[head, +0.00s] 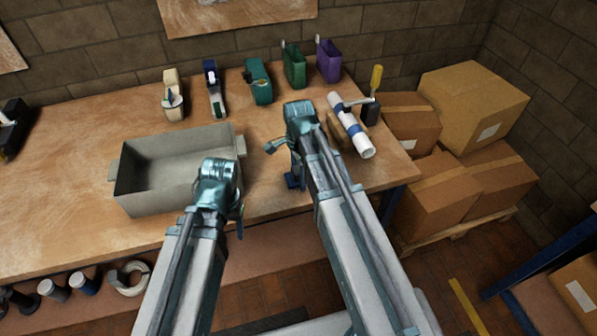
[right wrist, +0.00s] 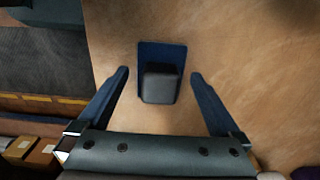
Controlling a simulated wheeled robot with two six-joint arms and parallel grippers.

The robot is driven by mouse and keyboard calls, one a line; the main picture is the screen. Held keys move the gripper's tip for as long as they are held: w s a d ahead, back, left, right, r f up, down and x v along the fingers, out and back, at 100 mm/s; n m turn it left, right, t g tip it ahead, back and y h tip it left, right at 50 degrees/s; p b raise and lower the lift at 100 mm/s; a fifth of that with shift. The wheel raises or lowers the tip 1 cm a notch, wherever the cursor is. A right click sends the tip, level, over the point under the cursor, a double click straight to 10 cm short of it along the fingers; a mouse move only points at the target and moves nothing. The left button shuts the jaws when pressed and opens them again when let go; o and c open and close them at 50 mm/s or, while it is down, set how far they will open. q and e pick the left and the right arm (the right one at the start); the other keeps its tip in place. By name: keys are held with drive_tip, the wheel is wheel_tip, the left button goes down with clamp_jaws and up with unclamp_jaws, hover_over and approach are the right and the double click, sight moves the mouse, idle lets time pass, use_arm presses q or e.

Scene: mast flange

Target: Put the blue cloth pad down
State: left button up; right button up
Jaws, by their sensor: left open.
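In the right wrist view a flat blue pad (right wrist: 162,54) lies on the wooden table top, with a dark grey block (right wrist: 160,84) on it or attached to it; I cannot tell which. My right gripper (right wrist: 160,78) is open. Its two blue fingers stand apart on either side of the block, with a gap on both sides. In the head view my right gripper (head: 293,180) points down near the table's front edge, partly hidden by its arm. My left gripper (head: 239,222) is open in front of the grey bin, its fingers mostly hidden by the wrist.
A grey open bin (head: 140,200) stands left of my right gripper. Several tools and holders line the back of the table (head: 60,190). A white roll with blue bands (head: 352,125) lies at the right. Cardboard boxes (head: 470,100) stand beyond the table's right end.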

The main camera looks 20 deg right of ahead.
drive_tip(key=shift+r, duration=0.15)
wheel_tip(320, 180, up, 12)
drive_tip(key=p, duration=1.2)
drive_tip(key=s+n, duration=0.9)
drive_tip(key=n, duration=0.9)
drive_tip(key=s+a+n+h, duration=0.1)
drive_tip(key=s+a+n, duration=0.2)
drive_tip(key=a, duration=0.7)
drive_tip(key=shift+s+a, duration=0.25)
drive_tip(key=shift+s, duration=0.9)
drive_tip(key=shift+d, duration=0.1)
